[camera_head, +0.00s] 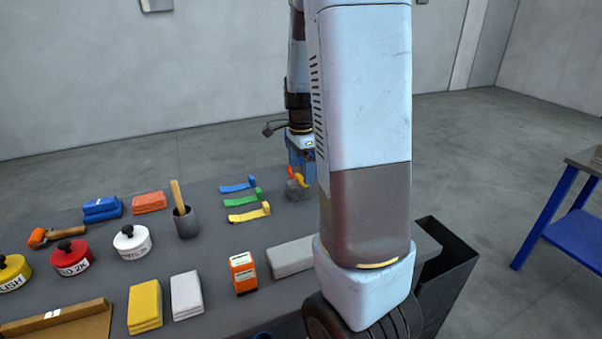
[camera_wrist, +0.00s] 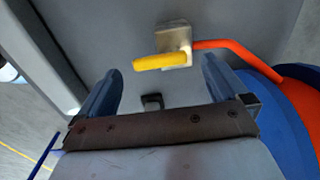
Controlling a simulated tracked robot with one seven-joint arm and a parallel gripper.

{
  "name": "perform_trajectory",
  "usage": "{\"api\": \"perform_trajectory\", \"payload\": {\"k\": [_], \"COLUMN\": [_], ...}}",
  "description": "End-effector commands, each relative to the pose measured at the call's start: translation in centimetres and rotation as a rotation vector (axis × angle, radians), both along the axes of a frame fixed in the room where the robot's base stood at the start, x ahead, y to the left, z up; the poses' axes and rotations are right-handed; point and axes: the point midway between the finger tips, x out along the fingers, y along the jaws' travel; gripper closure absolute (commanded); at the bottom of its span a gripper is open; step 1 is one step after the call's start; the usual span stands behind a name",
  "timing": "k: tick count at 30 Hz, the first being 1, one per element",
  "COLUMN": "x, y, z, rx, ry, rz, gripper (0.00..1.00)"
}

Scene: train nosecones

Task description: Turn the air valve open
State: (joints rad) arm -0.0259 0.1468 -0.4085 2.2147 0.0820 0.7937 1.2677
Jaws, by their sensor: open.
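The air valve shows in the wrist view as a pale metal block (camera_wrist: 174,37) with a yellow lever handle (camera_wrist: 160,62) pointing left and an orange hose (camera_wrist: 222,44) leaving to the right. In the head view the yellow handle (camera_head: 302,182) shows small at the far end of the table, just below my gripper (camera_head: 300,165). My gripper (camera_wrist: 160,70) is open, with its two blue fingers apart. The handle appears between and just beyond the fingertips in the wrist view. I cannot tell any contact. My arm hides part of the table in the head view.
A grey cup (camera_head: 186,222) with a wooden handle, lidded pots and sponges stand further left. A black bin (camera_head: 450,262) is at the right. A blue round object (camera_wrist: 265,110) sits right of my fingers.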

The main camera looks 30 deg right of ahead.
Motion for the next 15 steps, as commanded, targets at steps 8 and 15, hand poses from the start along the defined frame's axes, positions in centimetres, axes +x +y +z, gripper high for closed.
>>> {"api": "perform_trajectory", "payload": {"k": [8,15], "x": [0.0,0.0], "y": [0.0,0.0], "z": [-2.1,-2.2], "rx": [0.0,0.0], "ry": [0.0,0.0], "rz": [0.001,0.001], "gripper": [0.0,0.0]}}
